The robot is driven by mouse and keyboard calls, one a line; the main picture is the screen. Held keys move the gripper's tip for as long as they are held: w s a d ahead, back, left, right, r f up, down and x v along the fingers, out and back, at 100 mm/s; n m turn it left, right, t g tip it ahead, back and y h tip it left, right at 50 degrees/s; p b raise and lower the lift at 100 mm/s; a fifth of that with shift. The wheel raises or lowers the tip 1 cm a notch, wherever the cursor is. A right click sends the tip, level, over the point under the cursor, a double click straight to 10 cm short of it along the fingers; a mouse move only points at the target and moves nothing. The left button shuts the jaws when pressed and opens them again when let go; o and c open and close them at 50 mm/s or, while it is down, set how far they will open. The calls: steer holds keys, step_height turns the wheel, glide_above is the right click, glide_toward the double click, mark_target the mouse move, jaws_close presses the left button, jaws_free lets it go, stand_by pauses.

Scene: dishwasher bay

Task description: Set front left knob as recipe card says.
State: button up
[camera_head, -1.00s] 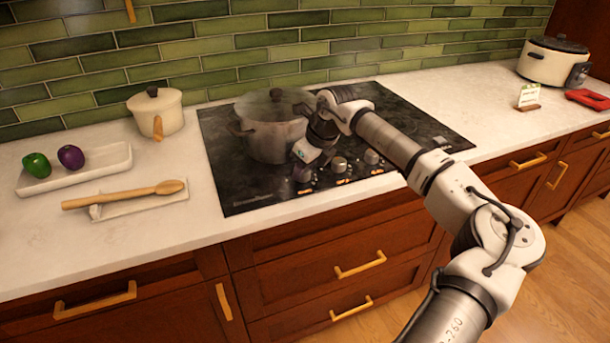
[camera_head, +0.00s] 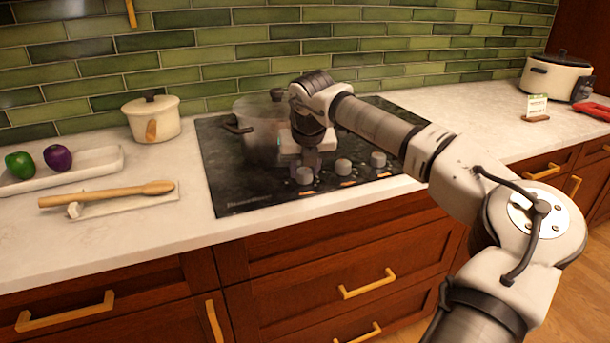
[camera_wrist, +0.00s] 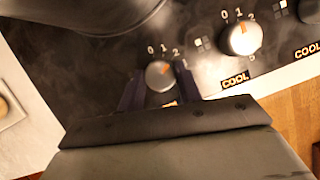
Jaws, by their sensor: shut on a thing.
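The front left knob (camera_wrist: 158,74) is the leftmost round silver knob on the black cooktop (camera_head: 228,185); it also shows in the head view (camera_head: 304,176). In the wrist view its orange mark points to the upper right, roughly toward the 2 of the printed scale. My gripper (camera_wrist: 159,86) is shut on this knob, one dark finger on each side. In the head view my gripper (camera_head: 304,165) comes down on it from above. The recipe card (camera_head: 537,106) stands in a wooden holder at the back right; its writing is too small to read.
A steaming pot (camera_head: 255,126) stands close behind my gripper. Two more knobs (camera_head: 343,167) (camera_head: 378,160) sit to the right. A spoon (camera_head: 110,194) on a rest and a cream saucepan (camera_head: 153,119) are at the left. A cooker (camera_head: 556,78) stands far right.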

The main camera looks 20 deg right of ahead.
stand_by(0.4)
steer(key=o, duration=1)
steer(key=shift+r, duration=0.1)
